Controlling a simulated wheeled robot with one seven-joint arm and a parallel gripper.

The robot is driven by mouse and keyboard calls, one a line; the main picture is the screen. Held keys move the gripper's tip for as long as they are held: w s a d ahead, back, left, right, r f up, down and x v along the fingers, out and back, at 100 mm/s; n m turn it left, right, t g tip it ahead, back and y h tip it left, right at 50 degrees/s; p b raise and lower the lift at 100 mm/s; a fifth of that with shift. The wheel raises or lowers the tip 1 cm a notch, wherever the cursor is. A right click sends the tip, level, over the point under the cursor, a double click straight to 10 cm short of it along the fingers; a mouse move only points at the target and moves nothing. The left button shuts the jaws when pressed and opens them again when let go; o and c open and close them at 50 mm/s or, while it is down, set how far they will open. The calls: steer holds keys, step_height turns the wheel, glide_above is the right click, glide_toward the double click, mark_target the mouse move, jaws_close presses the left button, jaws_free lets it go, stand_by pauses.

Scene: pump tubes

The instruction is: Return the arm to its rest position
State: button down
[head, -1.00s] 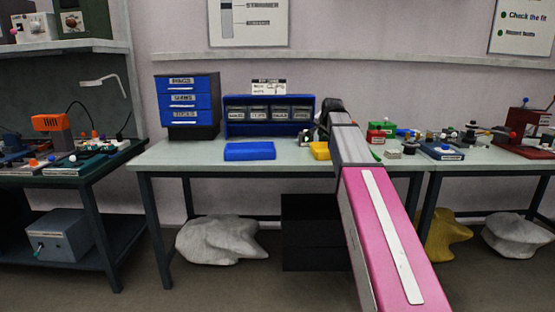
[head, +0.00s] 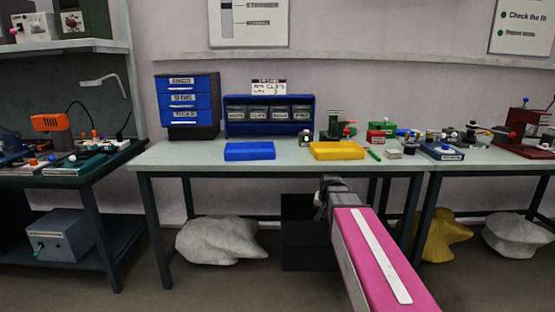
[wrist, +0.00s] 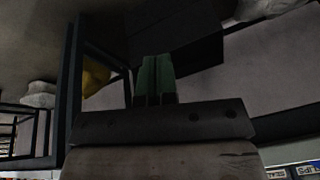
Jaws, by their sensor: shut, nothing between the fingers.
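My arm, with its pink link, reaches in from the lower right of the head view. Its end, my gripper, is low in front of the table's front edge; its fingers are hard to make out there. In the wrist view my gripper (wrist: 155,78) shows two green fingers side by side, shut with nothing between them. They point toward the dark space under the table. Nothing touches the gripper in either view.
The middle table (head: 190,157) holds a blue tray (head: 249,151), a yellow tray (head: 337,151), a blue drawer unit (head: 188,100) and a bin rack (head: 268,116). A black box (head: 305,245) and a white sack (head: 221,240) lie below. A side table (head: 60,182) stands left.

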steer(key=s+f+n+g, duration=0.3)
steer(key=s+f, duration=1.1)
steer(key=s, duration=0.4)
steer(key=shift+s+g, duration=0.4)
